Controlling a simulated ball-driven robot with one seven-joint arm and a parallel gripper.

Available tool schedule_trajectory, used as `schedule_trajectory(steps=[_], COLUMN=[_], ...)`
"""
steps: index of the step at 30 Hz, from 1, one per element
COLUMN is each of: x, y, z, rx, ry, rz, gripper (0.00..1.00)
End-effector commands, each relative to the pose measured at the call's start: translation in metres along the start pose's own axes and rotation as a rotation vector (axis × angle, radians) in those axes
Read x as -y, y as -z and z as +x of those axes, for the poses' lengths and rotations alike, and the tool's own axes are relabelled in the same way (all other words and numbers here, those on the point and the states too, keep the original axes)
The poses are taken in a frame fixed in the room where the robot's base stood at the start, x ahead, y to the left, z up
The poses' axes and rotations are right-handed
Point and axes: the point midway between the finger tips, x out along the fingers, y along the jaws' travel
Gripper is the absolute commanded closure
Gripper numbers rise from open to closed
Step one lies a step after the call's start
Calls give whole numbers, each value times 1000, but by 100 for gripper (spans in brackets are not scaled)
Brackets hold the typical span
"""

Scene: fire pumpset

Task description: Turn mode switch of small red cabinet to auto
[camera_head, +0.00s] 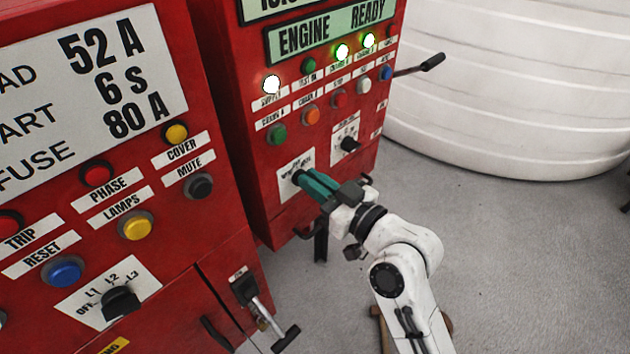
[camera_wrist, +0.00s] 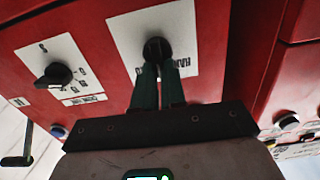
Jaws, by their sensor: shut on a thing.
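The small red cabinet (camera_head: 223,80) stands in the middle of the head view, with an "ENGINE READY" display at its top. Its mode switch is a dark round knob (camera_wrist: 157,47) on a white label plate (camera_wrist: 184,24); part of the word "HAND" shows upside down in the wrist view. My gripper (camera_head: 303,181) reaches the plate from the lower right. In the wrist view, its two green fingers (camera_wrist: 158,73) are closed on the knob, one on each side. The fingers hide most of the knob and part of the lettering, so I cannot read its setting.
A second black knob (camera_head: 349,144) sits to the right on the same panel, below several coloured buttons. A black lever (camera_head: 432,62) sticks out at the cabinet's right side. A larger red cabinet (camera_head: 200,235) stands at left. A white tank (camera_head: 510,90) is behind; grey floor is clear at right.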

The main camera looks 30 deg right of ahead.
Motion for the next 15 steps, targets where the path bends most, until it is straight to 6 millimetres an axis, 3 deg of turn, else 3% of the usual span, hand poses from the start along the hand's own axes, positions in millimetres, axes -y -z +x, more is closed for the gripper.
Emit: schedule_trajectory(steps=[15], x=[-6], y=[0], z=[0], rx=[2], ry=[-1], rz=[366], gripper=[100])
